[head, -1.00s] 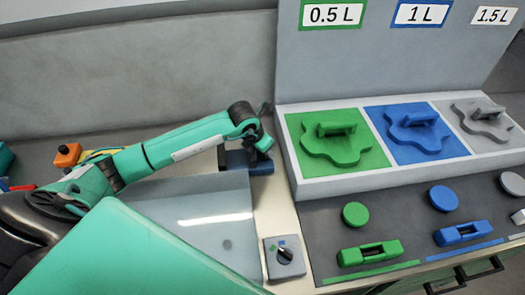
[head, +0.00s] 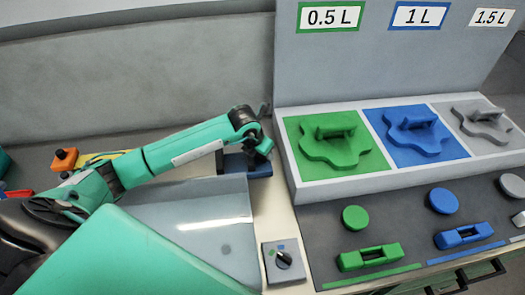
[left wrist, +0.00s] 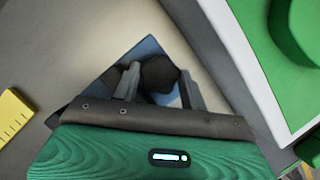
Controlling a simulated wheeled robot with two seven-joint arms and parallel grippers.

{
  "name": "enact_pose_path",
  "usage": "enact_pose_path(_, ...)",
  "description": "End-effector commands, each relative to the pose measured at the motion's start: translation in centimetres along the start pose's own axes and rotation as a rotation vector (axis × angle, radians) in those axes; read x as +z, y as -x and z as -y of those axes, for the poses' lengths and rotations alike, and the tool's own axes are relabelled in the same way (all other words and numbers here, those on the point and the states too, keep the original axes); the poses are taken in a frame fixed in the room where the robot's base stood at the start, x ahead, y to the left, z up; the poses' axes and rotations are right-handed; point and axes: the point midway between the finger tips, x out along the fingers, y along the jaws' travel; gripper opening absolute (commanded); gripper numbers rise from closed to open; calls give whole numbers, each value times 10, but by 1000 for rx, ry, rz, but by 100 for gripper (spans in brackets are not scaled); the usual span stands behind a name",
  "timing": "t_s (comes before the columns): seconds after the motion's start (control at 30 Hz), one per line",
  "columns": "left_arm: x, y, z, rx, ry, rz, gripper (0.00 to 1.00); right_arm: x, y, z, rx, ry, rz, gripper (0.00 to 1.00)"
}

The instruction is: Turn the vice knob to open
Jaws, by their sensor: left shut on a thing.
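The vice (head: 236,165) is a dark blue block on the worktop, left of the green 0.5 L tray. My left gripper (left wrist: 158,76) is at the vice from above, with its two grey fingers on either side of a dark rounded knob (left wrist: 158,73). It is shut on that knob. The vice's blue body (left wrist: 150,48) shows behind and around the knob in the left wrist view. In the head view my wrist largely hides the knob. My right gripper is not in view.
A panel with a black rotary switch (head: 283,259) stands nearer the front. A clear sheet (head: 212,212) lies left of it. The green tray section (head: 293,128) stands close to the right of the vice. An orange-topped box (head: 64,158) is at the left.

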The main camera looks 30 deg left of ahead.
Motion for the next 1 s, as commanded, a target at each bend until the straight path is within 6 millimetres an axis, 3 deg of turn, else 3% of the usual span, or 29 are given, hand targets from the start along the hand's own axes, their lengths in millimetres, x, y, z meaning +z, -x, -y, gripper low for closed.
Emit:
enact_pose_path(0.57, -7, -4, 1, -2, -1, -19, 21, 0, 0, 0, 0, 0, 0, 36)
enact_pose_path(0.6, -7, -4, 1, -2, -1, -19, 51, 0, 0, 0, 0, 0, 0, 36)
enact_pose_path(0.67, -7, -4, 1, -2, 0, -19, 63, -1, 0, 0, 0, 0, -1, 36)
enact_pose_path(1.0, -4, -2, 0, 1, 0, -10, 65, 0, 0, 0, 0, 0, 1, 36)
